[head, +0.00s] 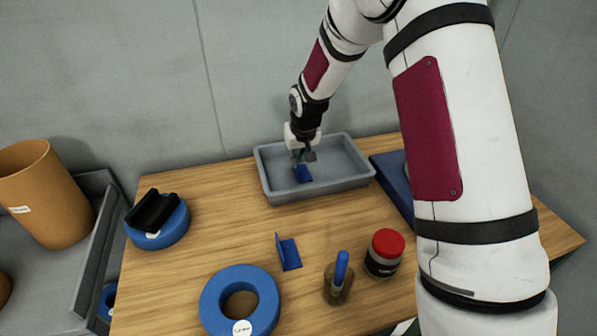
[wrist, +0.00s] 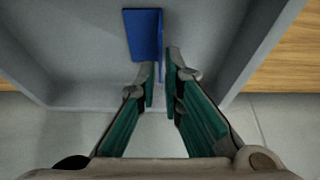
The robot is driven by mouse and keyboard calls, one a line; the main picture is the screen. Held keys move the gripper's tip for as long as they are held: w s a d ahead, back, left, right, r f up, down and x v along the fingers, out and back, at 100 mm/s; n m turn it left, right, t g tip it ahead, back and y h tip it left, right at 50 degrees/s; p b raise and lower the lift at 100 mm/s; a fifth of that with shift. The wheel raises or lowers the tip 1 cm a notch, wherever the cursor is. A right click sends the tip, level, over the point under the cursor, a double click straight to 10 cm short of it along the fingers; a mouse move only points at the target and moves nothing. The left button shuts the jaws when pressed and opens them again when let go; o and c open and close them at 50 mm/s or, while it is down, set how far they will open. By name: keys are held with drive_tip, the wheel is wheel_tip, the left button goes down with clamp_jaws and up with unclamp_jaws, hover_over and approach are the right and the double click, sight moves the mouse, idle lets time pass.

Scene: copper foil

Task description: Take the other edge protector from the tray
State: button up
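A blue L-shaped edge protector (head: 303,174) lies in the grey tray (head: 335,184) at the back of the table. It also shows in the wrist view (wrist: 142,34), with one flange standing up. My gripper (head: 304,158) reaches down into the tray over this protector. In the wrist view my gripper's green-padded fingertips (wrist: 161,75) are either side of the upright flange, with a narrow gap showing, so they look open. Another blue edge protector (head: 289,254) lies on the table in front of the tray.
A blue ring with a black item (head: 153,211) is at left. The tray's walls surround my gripper.

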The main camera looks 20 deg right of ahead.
sight(302, 175)
drive_tip(key=shift+x, duration=2.7)
clamp_jaws()
